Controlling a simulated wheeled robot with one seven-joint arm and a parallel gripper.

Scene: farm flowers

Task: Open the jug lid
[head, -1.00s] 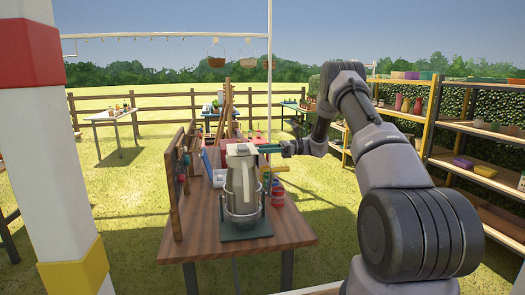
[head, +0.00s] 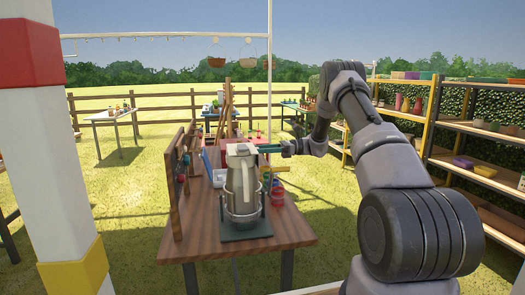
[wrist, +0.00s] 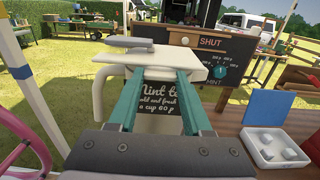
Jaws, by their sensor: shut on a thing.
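The jug (head: 241,178) is tall, grey-beige and upright in a metal stand (head: 246,230) at the near end of the wooden bench. In the head view my gripper (head: 272,148) reaches its top from the right. In the wrist view the pale lid (wrist: 160,66) lies flat between and beyond my teal fingers, and my gripper (wrist: 164,78) is shut on it. A grey tapered piece (wrist: 128,43) lies across the lid. The curved pale handle (wrist: 100,95) hangs at the left. I cannot tell a gap between lid and jug.
A dark sign panel (wrist: 209,58) with a "SHUT" label and a blue-green knob stands behind the lid. A white tray (wrist: 274,148) with several pale pieces and a blue panel (wrist: 264,115) are at the right. A red container (head: 278,192) stands right of the jug.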

